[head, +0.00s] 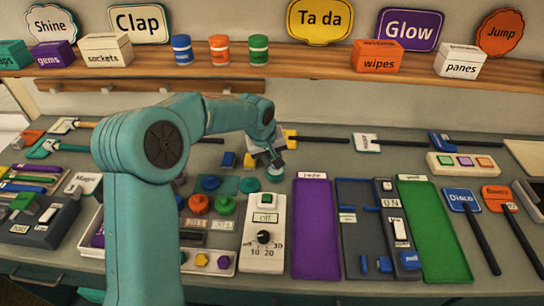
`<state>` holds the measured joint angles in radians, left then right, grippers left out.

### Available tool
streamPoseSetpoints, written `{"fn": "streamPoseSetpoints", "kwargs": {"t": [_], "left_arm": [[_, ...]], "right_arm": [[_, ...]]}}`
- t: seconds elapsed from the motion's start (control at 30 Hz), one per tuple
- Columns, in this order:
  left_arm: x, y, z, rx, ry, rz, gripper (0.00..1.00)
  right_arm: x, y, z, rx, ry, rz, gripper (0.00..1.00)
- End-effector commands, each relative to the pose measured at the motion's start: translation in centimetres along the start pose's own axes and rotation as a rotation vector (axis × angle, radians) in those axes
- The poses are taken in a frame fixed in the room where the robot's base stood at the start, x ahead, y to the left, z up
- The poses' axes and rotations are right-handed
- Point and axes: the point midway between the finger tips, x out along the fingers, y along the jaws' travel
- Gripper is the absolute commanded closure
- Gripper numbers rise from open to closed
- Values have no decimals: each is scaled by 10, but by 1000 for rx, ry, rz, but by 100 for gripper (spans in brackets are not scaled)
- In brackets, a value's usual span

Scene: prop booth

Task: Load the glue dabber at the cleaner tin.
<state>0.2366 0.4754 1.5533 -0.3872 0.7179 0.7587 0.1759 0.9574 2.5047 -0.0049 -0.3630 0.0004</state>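My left arm comes in from the left, and its gripper (271,157) points down over the middle of the bench. The gripper is small and partly hidden by its own wrist; I cannot make out its fingers or whether it holds a dabber. A teal round pot (275,174) is right below the gripper. Round blue, teal, orange and green pieces (224,205) stand just left of it. I cannot tell which is the cleaner tin, and no glue dabber is clearly recognisable. My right gripper is not in view.
A white box with a dial (264,238) stands in front of the gripper. Purple (316,230) and green (434,232) trays flank a grey panel on the right. Blue, orange and green jars (219,50) stand on the shelf. Signs on handles lie along the back.

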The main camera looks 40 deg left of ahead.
Motion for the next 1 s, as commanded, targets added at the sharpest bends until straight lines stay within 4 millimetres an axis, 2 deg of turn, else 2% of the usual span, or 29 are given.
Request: {"fn": "streamPoseSetpoints", "kwargs": {"t": [1.0], "left_arm": [[10,-2,2,0,0,0,100]], "right_arm": [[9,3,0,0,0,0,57]]}}
